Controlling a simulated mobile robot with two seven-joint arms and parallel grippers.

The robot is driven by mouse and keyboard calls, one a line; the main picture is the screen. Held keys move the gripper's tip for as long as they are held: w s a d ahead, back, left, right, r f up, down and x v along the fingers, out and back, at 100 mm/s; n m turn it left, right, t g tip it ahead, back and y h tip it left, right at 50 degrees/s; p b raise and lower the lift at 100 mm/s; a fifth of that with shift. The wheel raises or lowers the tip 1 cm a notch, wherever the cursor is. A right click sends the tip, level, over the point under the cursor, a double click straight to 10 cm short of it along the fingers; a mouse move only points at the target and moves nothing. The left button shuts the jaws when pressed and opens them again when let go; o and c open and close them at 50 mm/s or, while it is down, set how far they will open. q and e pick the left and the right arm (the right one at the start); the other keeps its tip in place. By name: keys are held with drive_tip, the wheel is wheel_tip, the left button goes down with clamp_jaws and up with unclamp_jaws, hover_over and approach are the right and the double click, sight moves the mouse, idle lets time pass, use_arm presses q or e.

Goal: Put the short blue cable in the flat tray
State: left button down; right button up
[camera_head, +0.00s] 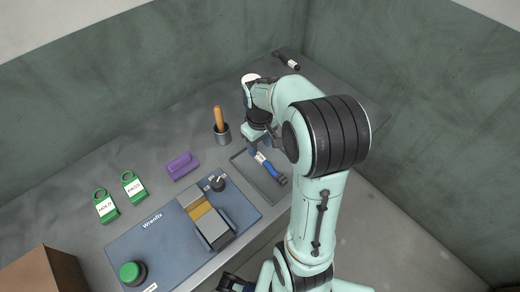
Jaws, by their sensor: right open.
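The short blue cable (268,166), with a white band and a dark end, lies slantwise within the outline of the flat tray (239,161). The flat tray is dark grey and shallow, right of the blue panel, and my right arm covers part of its right side. My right gripper (258,142) is open, just above the upper end of the cable. Its fingers are small in view, and contact with the cable cannot be made out. A dark part at the bottom edge may be my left gripper (234,284); its fingers are not clear.
A blue panel (138,243) holds a green button and a grey and yellow block. Purple block (182,166), green HOLD (106,206) and PASS (133,187) tags and a cup (221,134) with a wooden handle stand left. A black cable (287,62) lies at the back.

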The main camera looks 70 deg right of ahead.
wheel_tip(320, 180, up, 7)
drive_tip(key=p, duration=0.1)
drive_tip(key=shift+f, duration=0.1)
idle(0.6)
